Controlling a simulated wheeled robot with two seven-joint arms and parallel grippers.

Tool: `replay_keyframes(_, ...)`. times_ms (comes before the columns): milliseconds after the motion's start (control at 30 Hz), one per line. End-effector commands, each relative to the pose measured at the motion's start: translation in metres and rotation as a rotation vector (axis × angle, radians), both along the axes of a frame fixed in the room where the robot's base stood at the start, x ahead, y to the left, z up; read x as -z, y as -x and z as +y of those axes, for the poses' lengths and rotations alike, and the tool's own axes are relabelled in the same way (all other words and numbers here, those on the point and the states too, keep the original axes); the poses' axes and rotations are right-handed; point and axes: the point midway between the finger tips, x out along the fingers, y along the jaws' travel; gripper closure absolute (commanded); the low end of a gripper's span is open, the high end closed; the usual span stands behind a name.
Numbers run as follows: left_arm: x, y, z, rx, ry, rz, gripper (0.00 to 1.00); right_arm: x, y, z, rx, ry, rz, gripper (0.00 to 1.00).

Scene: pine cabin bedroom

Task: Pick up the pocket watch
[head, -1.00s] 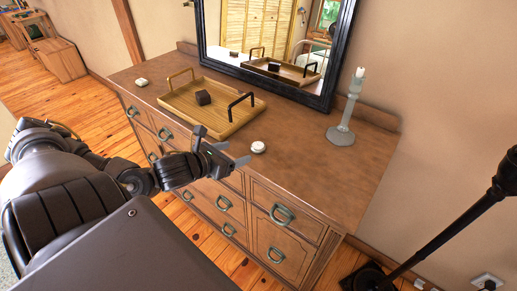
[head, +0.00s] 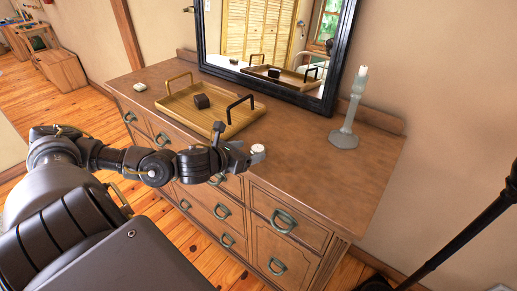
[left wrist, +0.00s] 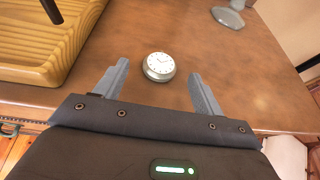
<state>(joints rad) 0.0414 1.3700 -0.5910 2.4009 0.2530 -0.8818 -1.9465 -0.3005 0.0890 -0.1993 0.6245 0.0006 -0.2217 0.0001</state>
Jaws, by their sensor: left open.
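The pocket watch (left wrist: 159,66) is a small round silver piece with a white dial, lying face up near the front edge of the dresser top. In the head view the watch (head: 258,149) is just beyond my left gripper (head: 236,147), which partly overlaps it. In the left wrist view my left gripper (left wrist: 160,88) is open, with one finger to each side of the watch. The watch is between and slightly beyond the fingertips, and I see no contact. My right gripper is not in view.
A wooden tray (head: 238,123) with a dark block (head: 201,101) stands left of the watch. A candlestick (head: 346,128) is at the right, before a black-framed mirror (head: 330,92). A small pale object (head: 140,87) lies at the far left.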

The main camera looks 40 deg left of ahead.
Motion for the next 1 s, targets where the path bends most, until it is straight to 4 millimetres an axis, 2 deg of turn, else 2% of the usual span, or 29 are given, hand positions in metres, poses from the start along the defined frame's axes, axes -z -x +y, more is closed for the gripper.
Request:
replay_keyframes(33,-0.003,-0.007,-0.001,-0.003,0.004,-0.003,0.31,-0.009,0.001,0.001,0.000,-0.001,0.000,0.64)
replay_keyframes(233,0.008,-0.029,-0.001,-0.002,0.002,-0.003,0.31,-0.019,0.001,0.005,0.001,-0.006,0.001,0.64)
replay_keyframes(533,0.013,-0.033,-0.002,0.000,-0.001,-0.001,0.31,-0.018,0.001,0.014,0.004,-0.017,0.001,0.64)
replay_keyframes(900,0.013,-0.033,-0.002,0.000,0.000,-0.001,0.78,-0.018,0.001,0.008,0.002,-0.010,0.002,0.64)
replay_keyframes(1000,0.013,-0.033,-0.002,0.000,0.000,-0.002,0.79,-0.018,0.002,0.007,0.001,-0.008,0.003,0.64)
